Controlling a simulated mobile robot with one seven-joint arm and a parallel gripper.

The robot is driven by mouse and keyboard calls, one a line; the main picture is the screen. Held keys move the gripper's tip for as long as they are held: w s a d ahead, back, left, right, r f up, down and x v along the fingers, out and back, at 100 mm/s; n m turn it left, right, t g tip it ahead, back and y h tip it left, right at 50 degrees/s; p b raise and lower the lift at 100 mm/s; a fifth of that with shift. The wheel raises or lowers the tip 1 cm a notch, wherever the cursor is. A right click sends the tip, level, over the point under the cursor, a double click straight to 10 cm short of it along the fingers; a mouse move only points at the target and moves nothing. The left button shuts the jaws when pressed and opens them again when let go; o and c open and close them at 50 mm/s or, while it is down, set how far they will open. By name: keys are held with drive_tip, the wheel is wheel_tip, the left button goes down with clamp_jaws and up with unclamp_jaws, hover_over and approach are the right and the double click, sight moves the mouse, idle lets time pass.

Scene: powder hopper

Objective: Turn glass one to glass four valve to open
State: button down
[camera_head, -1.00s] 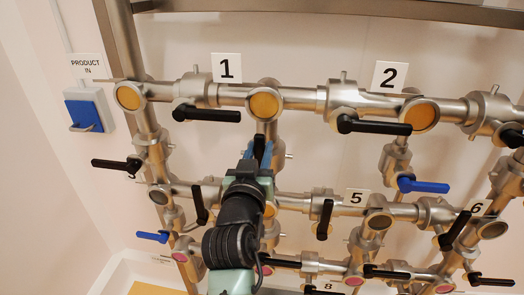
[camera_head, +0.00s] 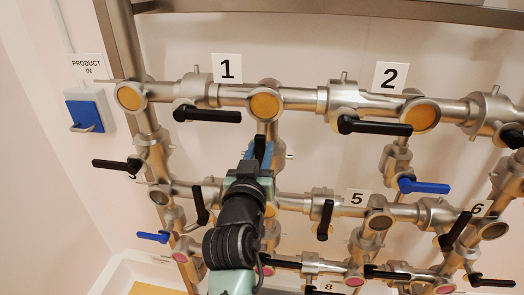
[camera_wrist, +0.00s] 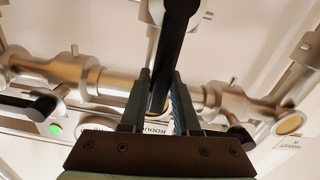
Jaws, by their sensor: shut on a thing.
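The valve between glass one (camera_head: 264,105) and the glass below it is on the vertical pipe, largely hidden behind my arm. Its black handle (camera_head: 260,146) shows upright, roughly in line with that pipe. My gripper (camera_head: 258,160) is at this handle, below glass one. In the wrist view, the handle (camera_wrist: 178,40) runs up from between the two fingers of my gripper (camera_wrist: 162,80), which is shut on it. The lower glass, presumably glass four, is mostly covered by my arm; its label is not visible.
Black horizontal handles stick out on the top pipe left (camera_head: 207,114) and right (camera_head: 375,127) of glass one. Below are upright black handles beside my arm (camera_head: 200,205) and near label 5 (camera_head: 324,219). A blue handle (camera_head: 423,186) sits at right, and a blue switch box (camera_head: 88,112) at left.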

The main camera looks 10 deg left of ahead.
drive_tip(key=shift+s+a+r+y, duration=0.1)
drive_tip(key=shift+a+r+y, duration=0.1)
drive_tip(key=shift+a+y, duration=0.35)
drive_tip(key=c, duration=1)
unclamp_jaws()
drive_tip(key=shift+a, duration=0.15)
drive_tip(key=shift+c, duration=0.2)
drive_tip(key=o, duration=0.4)
drive_tip(key=shift+a, duration=0.2)
drive_tip(key=shift+c, duration=0.2)
drive_tip(key=shift+d+f, duration=0.1)
drive_tip(key=shift+d+h, duration=0.15)
drive_tip(key=shift+h, duration=0.2)
drive_tip(key=s, duration=1.4)
drive_tip(key=shift+s, duration=0.4)
